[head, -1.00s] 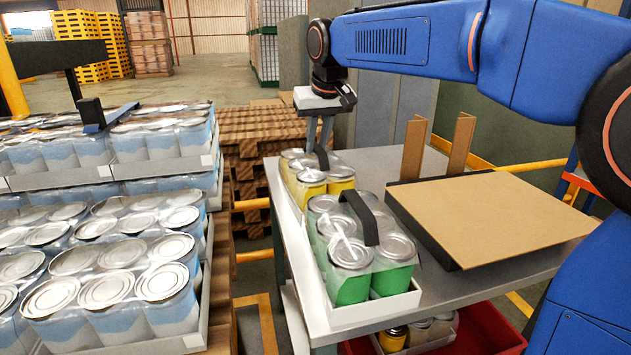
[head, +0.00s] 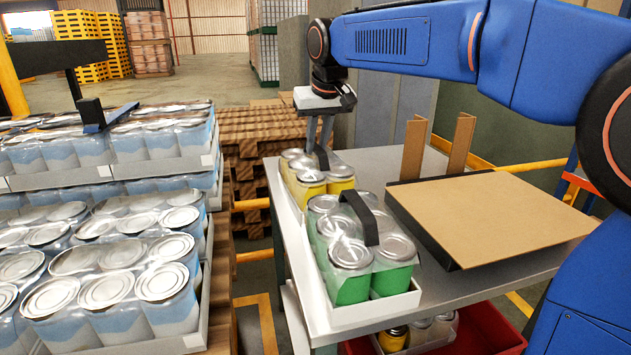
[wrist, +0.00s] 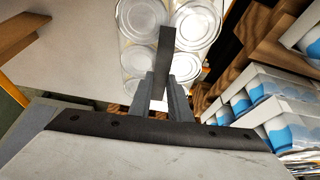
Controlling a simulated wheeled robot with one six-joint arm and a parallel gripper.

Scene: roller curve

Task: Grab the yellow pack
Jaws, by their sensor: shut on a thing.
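The yellow pack (head: 310,188) is a wrapped group of cans with yellow sides, silver lids and a dark carrying strap. It stands at the far left end of the grey table. My gripper (head: 322,150) is above it, pointing down, with its fingers shut on the pack's strap (wrist: 180,42). In the wrist view the fingertips (wrist: 160,80) pinch the strap, with silver lids (wrist: 198,25) on both sides. The pack appears to rest on the table still; any gap beneath it is hidden by the green pack.
A green pack (head: 388,275) with a black strap stands in a white tray just in front. A brown board (head: 490,215) lies on the table to the right. Blue-and-white can packs (head: 110,290) fill the left. A red bin (head: 490,325) sits below.

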